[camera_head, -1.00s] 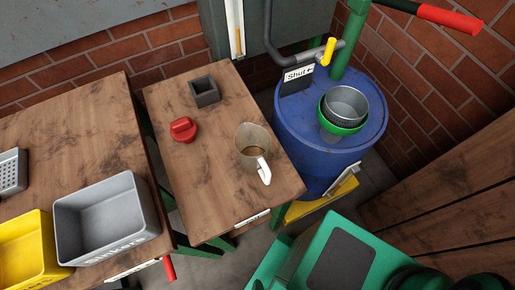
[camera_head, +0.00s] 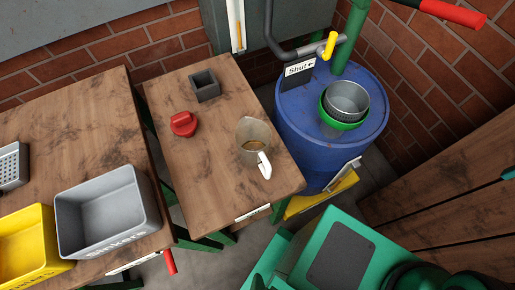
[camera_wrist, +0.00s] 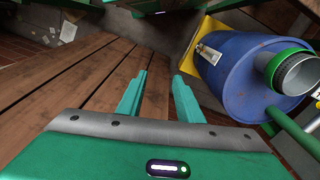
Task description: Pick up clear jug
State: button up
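The clear jug (camera_head: 251,133) stands upright on the narrow wooden table, near its right side, in the head view. It is see-through, with a white handle (camera_head: 265,165) facing the front right and something brownish showing at its bottom. The wrist view does not show the jug. My gripper (camera_wrist: 159,76) shows two teal fingers spread apart with nothing between them. It is away from the jug, with the blue barrel to the right in the wrist view.
A red knob-like part (camera_head: 184,124) and a dark square holder (camera_head: 205,86) share the jug's table. A blue barrel (camera_head: 300,140) with a metal bowl (camera_head: 347,99) stands right of it. Grey (camera_head: 105,215) and yellow (camera_head: 25,250) bins are on the left table. Wooden boards (camera_head: 450,190) stand at right.

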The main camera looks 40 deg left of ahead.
jog(key=w+a+n, duration=0.2)
jog(key=a+n, duration=0.1)
jog(key=a, duration=1.1)
jog(key=n, duration=0.5)
send_over(270, 166)
notch_tip(270, 166, down, 3)
jog(key=shift+r, duration=0.1)
jog(key=shift+f, duration=0.4)
jog(key=shift+y, duration=0.3)
notch_tip(270, 166, down, 10)
jog(key=shift+c, duration=0.2)
